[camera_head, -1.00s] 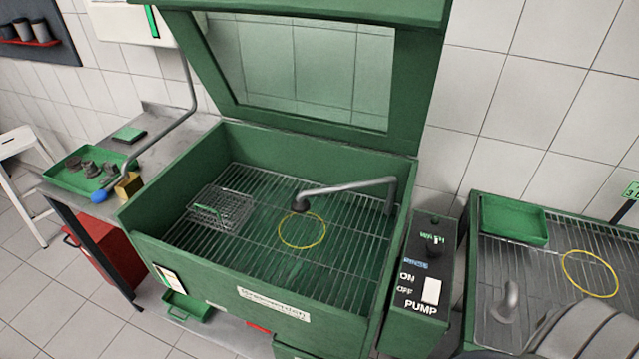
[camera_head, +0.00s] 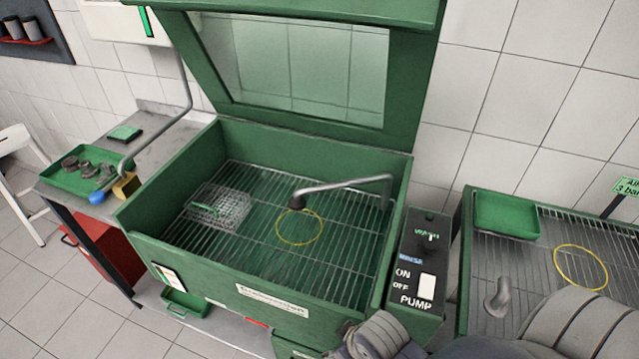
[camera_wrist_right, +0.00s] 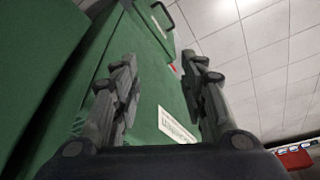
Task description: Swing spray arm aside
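The grey spray arm (camera_head: 345,185) rises at the right inner side of the green wash cabinet (camera_head: 250,262) and reaches left across it. Its dark nozzle (camera_head: 297,202) hangs over the far edge of a yellow ring (camera_head: 299,227) on the grate. My right gripper (camera_wrist_right: 165,85) is open and empty in the right wrist view, its two fingers spread in front of the cabinet's green outer wall. Part of my right arm (camera_head: 380,338) shows at the bottom of the head view, apart from the spray arm. My left gripper is not in view.
A wire basket (camera_head: 218,206) sits on the grate at the left. The glass lid (camera_head: 300,65) stands raised. A pump control box (camera_head: 417,262) is fixed at the cabinet's right front. A second grated table (camera_head: 530,262) with a green tray (camera_head: 505,214) stands to the right.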

